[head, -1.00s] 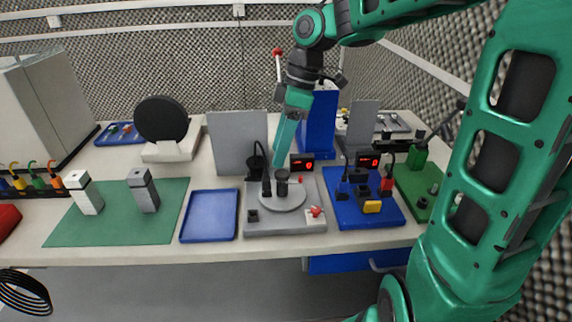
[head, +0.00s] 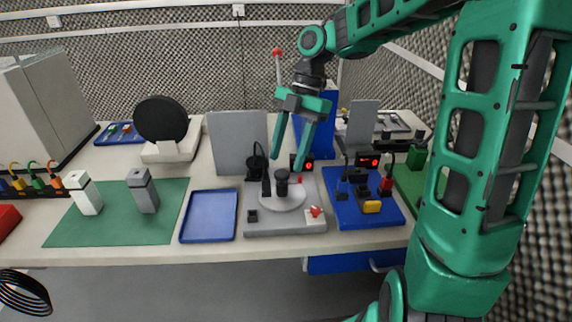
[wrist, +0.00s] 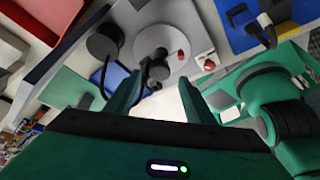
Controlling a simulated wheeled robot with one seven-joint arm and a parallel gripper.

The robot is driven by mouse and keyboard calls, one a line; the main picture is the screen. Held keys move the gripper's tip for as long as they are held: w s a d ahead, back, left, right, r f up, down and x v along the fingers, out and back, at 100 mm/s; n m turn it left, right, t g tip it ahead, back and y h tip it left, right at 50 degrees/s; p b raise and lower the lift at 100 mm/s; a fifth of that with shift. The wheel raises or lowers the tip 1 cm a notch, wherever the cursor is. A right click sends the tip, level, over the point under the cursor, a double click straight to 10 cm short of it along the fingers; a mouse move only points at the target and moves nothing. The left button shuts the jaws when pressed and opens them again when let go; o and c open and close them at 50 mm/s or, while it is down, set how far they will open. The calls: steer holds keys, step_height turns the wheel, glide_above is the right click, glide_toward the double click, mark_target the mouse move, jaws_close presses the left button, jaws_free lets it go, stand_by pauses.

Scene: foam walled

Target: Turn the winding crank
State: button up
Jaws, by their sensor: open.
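A grey unit (head: 284,220) stands near the table's front edge, with a pale round disc (head: 274,203), upright black parts and a small red knob (head: 299,180). The disc (wrist: 149,37) and red knob (wrist: 181,54) also show in the wrist view. I cannot tell for sure which part is the winding crank; the red knob on the disc looks like its handle. My gripper (head: 282,163) is open and empty, its fingers pointing down above the back of the unit. In the wrist view, a black cylinder (wrist: 158,71) shows between my gripper's fingers (wrist: 160,84). No contact is visible.
A blue tray (head: 209,216) lies left of the unit, and a blue board with plugs (head: 352,213) lies right of it. A grey panel (head: 238,143) and a blue upright block (head: 317,143) stand behind. A red-tipped rod (head: 277,68) rises behind my gripper.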

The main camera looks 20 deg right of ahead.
mark_target(283, 173)
steer(key=shift+x, duration=1.75)
steer(key=c, duration=1.1)
steer(key=shift+o, duration=0.4)
steer(key=shift+d, duration=0.45)
steer(key=shift+s+a, duration=0.1)
steer(key=shift+a, duration=0.3)
steer(key=shift+s+a+m, duration=0.1)
steer(key=shift+m, duration=0.4)
steer(key=shift+c, duration=0.2)
